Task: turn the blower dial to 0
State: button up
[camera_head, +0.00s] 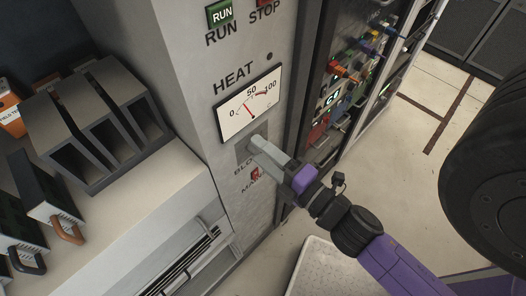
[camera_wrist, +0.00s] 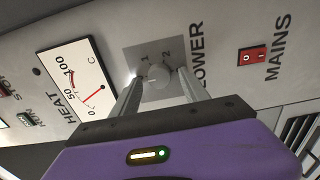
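The blower dial (camera_wrist: 155,76) is a small round grey knob on a square grey plate in the wrist view, with the marks 1 and 2 beside it. Its pointer direction is too small to tell, and no 0 mark is readable. My gripper (camera_wrist: 159,74) reaches to the plate, one finger on each side of the dial, with small gaps seeming to show between fingers and knob. In the head view, my gripper (camera_head: 256,145) is at the plate below the heat meter and hides the dial; the BLOWER lettering is partly covered.
A heat meter (camera_head: 249,106) is above the dial, with green RUN (camera_head: 219,13) and red STOP buttons higher. A red MAINS switch (camera_wrist: 252,56) is on the other side. Grey slotted holders (camera_head: 100,115) stand on the ledge at left. An equipment rack (camera_head: 345,75) is at right.

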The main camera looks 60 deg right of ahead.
jog(key=shift+s+a+f+b, duration=0.15)
jog(key=shift+s+b, duration=0.15)
jog(key=shift+s, duration=0.2)
jog(key=b+v, duration=0.2)
jog(key=v, duration=0.4)
jog(key=shift+s, duration=0.35)
jog(key=shift+a, duration=0.1)
jog(key=s+a+f+m+g+y, duration=0.2)
jog(key=a+m+y, duration=0.4)
jog(key=a+m, duration=0.4)
jog(key=s+m, duration=0.1)
jog(key=m, duration=0.3)
jog(key=shift+s+f, duration=0.25)
jog(key=shift+f, duration=0.05)
dwell(0.3)
